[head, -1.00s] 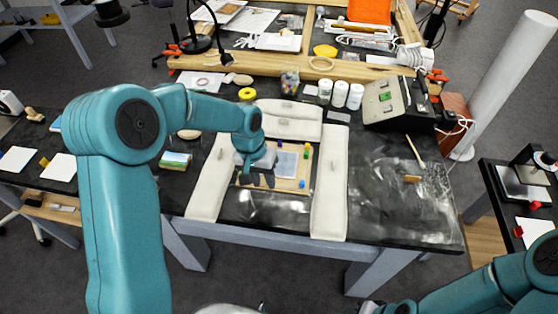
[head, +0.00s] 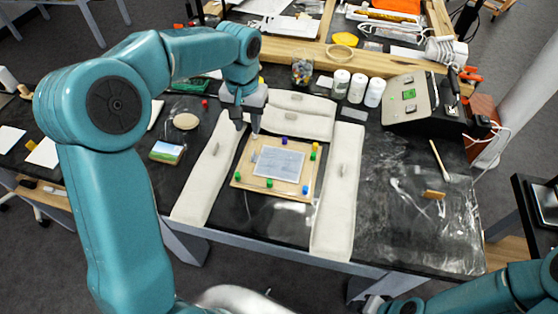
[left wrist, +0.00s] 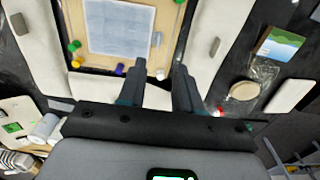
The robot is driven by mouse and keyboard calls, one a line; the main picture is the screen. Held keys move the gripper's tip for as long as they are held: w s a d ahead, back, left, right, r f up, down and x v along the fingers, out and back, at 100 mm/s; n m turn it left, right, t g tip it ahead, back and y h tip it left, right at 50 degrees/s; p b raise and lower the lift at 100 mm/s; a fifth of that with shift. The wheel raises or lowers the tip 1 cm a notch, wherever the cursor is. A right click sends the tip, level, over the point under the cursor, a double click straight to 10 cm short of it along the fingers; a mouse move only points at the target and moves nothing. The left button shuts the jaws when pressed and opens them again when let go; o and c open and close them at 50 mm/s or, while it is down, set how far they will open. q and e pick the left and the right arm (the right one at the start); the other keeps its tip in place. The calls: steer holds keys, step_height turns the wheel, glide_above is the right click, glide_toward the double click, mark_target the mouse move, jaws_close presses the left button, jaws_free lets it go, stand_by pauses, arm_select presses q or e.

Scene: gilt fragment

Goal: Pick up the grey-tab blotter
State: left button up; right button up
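Three long off-white pads, each with a small grey tab, lie around a wooden board: a left pad (head: 205,180), a right pad (head: 338,200) and a back pad (head: 300,121). A pale blue-grey sheet (head: 278,163) lies on the board; it also shows in the left wrist view (left wrist: 121,27). I cannot tell which of these is the blotter. My left gripper (head: 246,129) is open and empty, above the board's back-left corner near the left and back pads. Its fingers (left wrist: 158,75) show apart in the left wrist view. My right arm's end is mostly cut off at the bottom edge.
The wooden board (head: 262,190) carries several coloured pins. White jars (head: 357,88) and a glass of coloured bits (head: 302,68) stand behind the pads.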

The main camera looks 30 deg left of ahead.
arm_select(q)
glide_above(253, 158)
step_height(253, 158, down, 5)
steer(key=shift+w+a+f, duration=0.1)
steer(key=shift+w+a, duration=0.05)
steer(key=shift+a+f, duration=0.1)
steer(key=shift+f, duration=0.35)
step_height(253, 158, down, 5)
steer(key=shift+w+p, duration=0.15)
steer(key=shift+p, duration=0.6)
jaws_close()
